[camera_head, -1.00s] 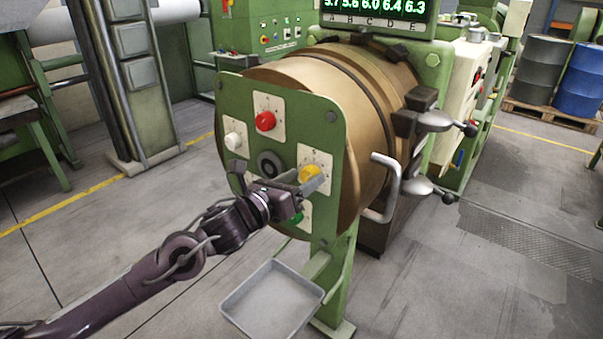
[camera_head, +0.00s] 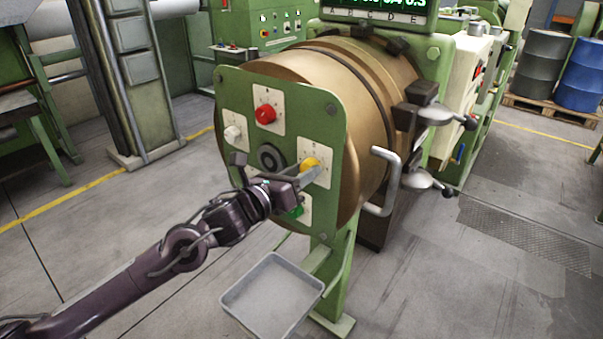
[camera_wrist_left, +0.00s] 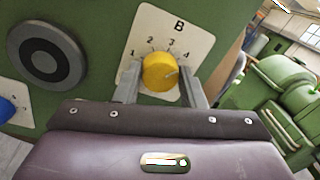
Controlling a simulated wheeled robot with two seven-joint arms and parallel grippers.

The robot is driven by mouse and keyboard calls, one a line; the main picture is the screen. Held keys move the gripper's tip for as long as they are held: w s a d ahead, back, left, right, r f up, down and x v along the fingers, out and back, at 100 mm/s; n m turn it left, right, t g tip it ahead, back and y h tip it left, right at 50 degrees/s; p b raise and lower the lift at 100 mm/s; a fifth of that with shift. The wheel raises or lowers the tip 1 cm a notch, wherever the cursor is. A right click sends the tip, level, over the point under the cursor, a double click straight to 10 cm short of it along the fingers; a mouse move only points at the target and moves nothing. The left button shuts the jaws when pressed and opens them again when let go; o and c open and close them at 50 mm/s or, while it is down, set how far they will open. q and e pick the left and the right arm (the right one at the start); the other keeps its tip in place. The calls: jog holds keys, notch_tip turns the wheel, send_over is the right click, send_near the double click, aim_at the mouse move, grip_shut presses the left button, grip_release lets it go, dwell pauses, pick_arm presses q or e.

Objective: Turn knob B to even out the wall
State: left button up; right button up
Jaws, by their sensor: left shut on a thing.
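Knob B (camera_head: 310,163) is a yellow round knob on a white dial plate, on the right of the green front panel (camera_head: 335,122). My left gripper (camera_head: 303,174) has reached the panel from the lower left. It is shut on knob B, one finger on each side of it. The display (camera_head: 375,5) above the machine is cut by the top edge, so its digits are not fully readable. My right gripper is out of view.
Red (camera_head: 265,113), white (camera_head: 232,133) and green (camera_head: 297,211) knobs share the panel, around a dark ring (camera_head: 269,158). A blue knob (camera_wrist_left: 6,110) shows in the left wrist view. A bent handle (camera_head: 388,180) sticks out at right. A grey tray (camera_head: 272,296) is below.

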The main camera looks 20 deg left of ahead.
pick_arm(q)
jog(key=shift+f+n+t+b, duration=0.15)
jog(key=shift+n+b, duration=0.6)
jog(key=shift+n, duration=1.1)
jog(key=shift+n+t+b, duration=0.15)
jog(key=shift+n+b, duration=0.55)
jog(key=shift+n, duration=1.15)
jog(key=o, duration=1)
jog(key=shift+b+v, duration=1.6)
jog(key=shift+v, duration=2.3)
